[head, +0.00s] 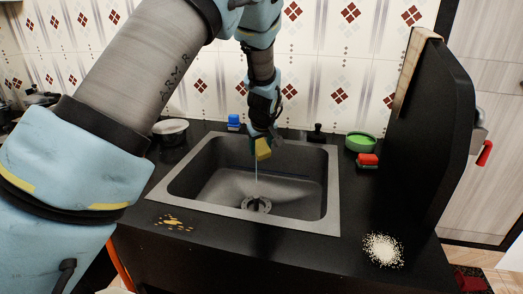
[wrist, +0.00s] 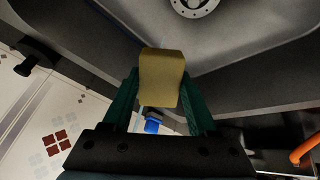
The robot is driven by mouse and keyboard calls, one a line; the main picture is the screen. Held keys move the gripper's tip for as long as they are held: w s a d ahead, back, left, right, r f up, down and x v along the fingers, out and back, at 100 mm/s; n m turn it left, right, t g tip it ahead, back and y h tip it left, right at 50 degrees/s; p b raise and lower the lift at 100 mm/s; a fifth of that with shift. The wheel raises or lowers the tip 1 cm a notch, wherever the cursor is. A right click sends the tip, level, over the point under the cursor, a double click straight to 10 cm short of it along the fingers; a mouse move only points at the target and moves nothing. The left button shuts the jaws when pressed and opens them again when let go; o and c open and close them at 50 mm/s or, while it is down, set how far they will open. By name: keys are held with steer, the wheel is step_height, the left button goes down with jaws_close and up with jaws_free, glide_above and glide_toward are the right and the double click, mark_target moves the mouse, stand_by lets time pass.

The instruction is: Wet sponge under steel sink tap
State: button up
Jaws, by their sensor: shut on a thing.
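The yellow sponge (head: 263,148) is held between the fingers of my gripper (head: 262,136), over the back part of the steel sink (head: 185,178). In the wrist view the sponge (wrist: 161,72) sits between the two green fingers of my gripper (wrist: 160,95), which are shut on it. A thin pale stream of water (head: 257,180) runs down from just below the sponge to the drain (head: 256,204). The tap is mostly hidden behind my gripper, so I cannot tell exactly where its spout meets the sponge. The drain (wrist: 195,5) also shows at the top of the wrist view.
Behind the sink stand a blue item (head: 234,121) and a small black fitting (head: 317,134). A green bowl (head: 361,142) and a red item (head: 368,160) stand to the right. White grains (head: 383,250) and a yellow-brown spill (head: 173,222) lie on the counter. A tall black panel (head: 432,130) bounds the right.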

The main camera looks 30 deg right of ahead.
mark_target(262, 154)
steer(key=w+d+f, duration=0.1)
steer(key=w+d, duration=0.2)
steer(key=w, duration=0.5)
steer(key=shift+d+f, duration=0.25)
steer(key=shift+f, duration=0.1)
steer(key=shift+s, duration=0.15)
stand_by(0.4)
steer(key=shift+s+a+b, duration=0.25)
steer(key=shift+s+a, duration=0.3)
steer(key=shift+s, duration=0.65)
steer(key=shift+s+a+b, duration=0.2)
steer(key=shift+s+a, duration=0.3)
steer(key=shift+s, duration=0.65)
steer(key=shift+s+a+b, duration=0.25)
steer(key=shift+s+a, duration=0.3)
steer(key=shift+s, duration=0.65)
steer(key=shift+r, duration=0.1)
steer(key=shift+s+a+r+p, duration=0.3)
steer(key=shift+s+r+p, duration=0.1)
steer(key=shift+s+r, duration=0.25)
steer(key=shift+s+a+r+p, duration=0.25)
steer(key=shift+s+r+p, duration=0.1)
steer(key=shift+s+r, duration=0.25)
steer(key=shift+s+a+r+p, duration=0.3)
steer(key=shift+s+r+p, duration=0.15)
steer(key=shift+s, duration=0.25)
steer(key=shift+s+a+r, duration=0.2)
steer(key=shift+s+r, duration=0.05)
steer(key=shift+s, duration=0.1)
